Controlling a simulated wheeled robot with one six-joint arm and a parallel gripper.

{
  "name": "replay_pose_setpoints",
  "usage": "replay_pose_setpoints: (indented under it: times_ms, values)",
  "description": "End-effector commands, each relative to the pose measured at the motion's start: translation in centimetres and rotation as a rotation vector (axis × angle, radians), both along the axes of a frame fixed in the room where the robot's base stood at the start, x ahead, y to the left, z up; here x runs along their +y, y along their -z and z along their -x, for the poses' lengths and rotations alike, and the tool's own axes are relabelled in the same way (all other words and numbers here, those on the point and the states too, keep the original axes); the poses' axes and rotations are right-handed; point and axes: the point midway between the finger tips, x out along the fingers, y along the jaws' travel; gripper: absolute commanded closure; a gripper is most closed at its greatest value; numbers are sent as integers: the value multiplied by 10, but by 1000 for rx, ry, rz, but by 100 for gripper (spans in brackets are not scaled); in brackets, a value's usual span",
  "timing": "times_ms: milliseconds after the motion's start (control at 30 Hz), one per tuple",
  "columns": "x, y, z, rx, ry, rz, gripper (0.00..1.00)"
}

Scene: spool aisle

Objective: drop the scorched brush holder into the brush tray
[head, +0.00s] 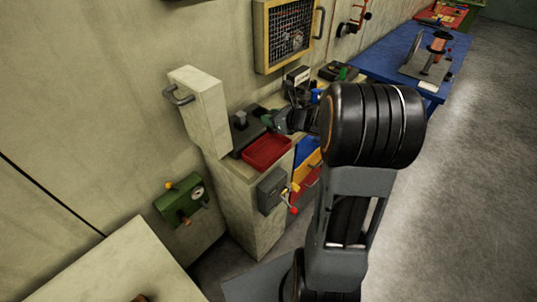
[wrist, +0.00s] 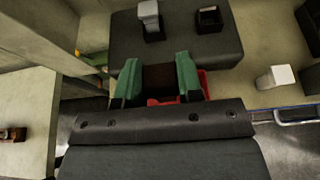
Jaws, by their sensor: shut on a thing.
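My gripper (wrist: 158,82) has green finger pads and is shut on a dark brown block, the scorched brush holder (wrist: 158,78). In the head view my gripper (head: 272,121) is over the pale cabinet top, close above the red tray; the held block is hard to make out there. The red tray (head: 267,153), likely the brush tray, lies at the cabinet's front edge. In the wrist view the red tray (wrist: 204,84) shows behind and below the fingers, mostly hidden by them. The holder appears above the tray, not resting in it.
A dark grey block (head: 244,131) with a light post stands behind the tray. A tall pale box with a handle (head: 201,110) rises to the left. Coloured drawers (head: 305,165) are below. A blue table (head: 385,60) stands farther back; the floor at right is clear.

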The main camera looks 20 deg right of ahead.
Motion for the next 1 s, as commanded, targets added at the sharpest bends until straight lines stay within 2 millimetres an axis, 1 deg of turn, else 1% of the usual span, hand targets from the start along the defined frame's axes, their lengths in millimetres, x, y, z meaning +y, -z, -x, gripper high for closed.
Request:
replay_pose_setpoints:
  times_ms: [33,100,300,600,633,933,1000]
  values:
    - [0,9,0,1,-1,-1,90]
    - [0,17,0,0,0,-1,90]
    - [-1,33,0,0,2,0,90]
    - [-2,34,0,-1,5,0,90]
    - [-2,34,0,-1,5,0,65]
    - [-2,34,0,-1,5,0,37]
    - [-2,34,0,-1,5,0,37]
